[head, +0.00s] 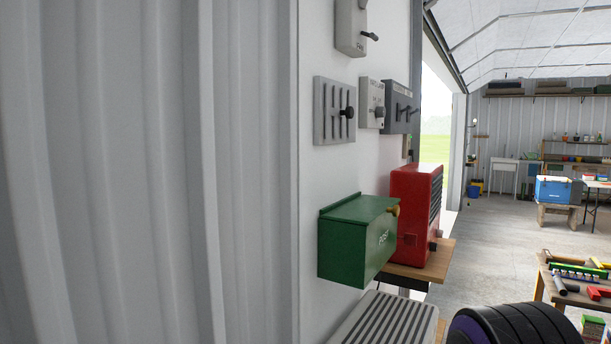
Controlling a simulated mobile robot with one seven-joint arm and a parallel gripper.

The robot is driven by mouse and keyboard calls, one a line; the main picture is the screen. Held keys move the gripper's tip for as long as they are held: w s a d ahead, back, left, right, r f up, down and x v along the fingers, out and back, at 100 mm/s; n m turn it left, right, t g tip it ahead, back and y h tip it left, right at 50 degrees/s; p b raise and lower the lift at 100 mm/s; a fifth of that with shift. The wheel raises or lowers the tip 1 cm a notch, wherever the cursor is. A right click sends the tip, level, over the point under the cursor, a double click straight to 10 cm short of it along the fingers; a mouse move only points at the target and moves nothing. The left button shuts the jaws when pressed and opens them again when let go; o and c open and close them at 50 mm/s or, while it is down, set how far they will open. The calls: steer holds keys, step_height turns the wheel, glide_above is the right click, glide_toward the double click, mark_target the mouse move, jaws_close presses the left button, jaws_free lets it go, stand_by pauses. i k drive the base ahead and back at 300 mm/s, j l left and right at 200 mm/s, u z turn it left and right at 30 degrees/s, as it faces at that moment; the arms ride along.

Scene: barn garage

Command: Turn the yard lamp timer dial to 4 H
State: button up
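A pale box with a round grey dial (379,112) is mounted on the white wall panel, between a grey slotted plate and a dark grey lever box. It looks like the yard lamp timer (367,96). I see it at a steep angle from the left. Its lettering and marks are too small to read, so I cannot tell where the dial points. My gripper is not in view. A dark rounded part with a purple ring at the bottom right seems to be part of my arm.
Around the timer are a grey slotted plate (329,111) with a black knob, a dark lever box (396,107) and an upper switch box (349,27). Below are a green box (350,242) and red unit (409,215). Corrugated wall fills the left; open floor (481,240) lies right.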

mark_target(380, 111)
steer(key=i+l, duration=0.1)
steer(key=l, duration=0.45)
steer(key=i+l+u, duration=0.1)
steer(key=l, duration=0.45)
steer(key=i+l, duration=0.15)
steer(key=l, duration=0.4)
steer(key=i+l, duration=0.15)
steer(key=l, duration=0.25)
steer(key=i+l+u, duration=0.1)
steer(key=l, duration=0.3)
